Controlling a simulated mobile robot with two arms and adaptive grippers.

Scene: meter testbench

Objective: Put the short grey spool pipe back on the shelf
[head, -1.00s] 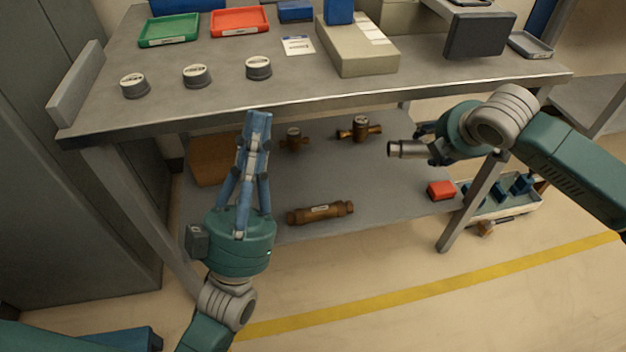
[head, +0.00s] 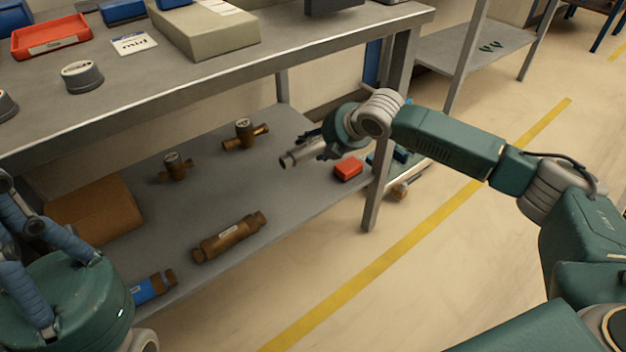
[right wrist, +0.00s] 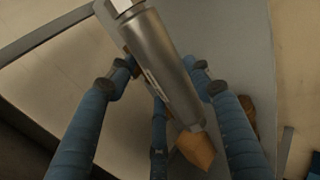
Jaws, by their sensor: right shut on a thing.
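The short grey spool pipe (head: 298,156) is a metal cylinder with a narrower end. My right gripper (head: 322,146) is shut on it and holds it over the right part of the lower shelf (head: 215,185). In the right wrist view the pipe (right wrist: 160,62) lies slantwise between the blue fingers (right wrist: 165,95), with a pale label on its side. I cannot tell its exact height above the shelf. My left gripper (head: 18,240) is at the lower left edge of the head view, partly cut off, and its fingertips are out of the picture.
A table leg (head: 377,185) stands right of my right gripper. The shelf's middle has free room.

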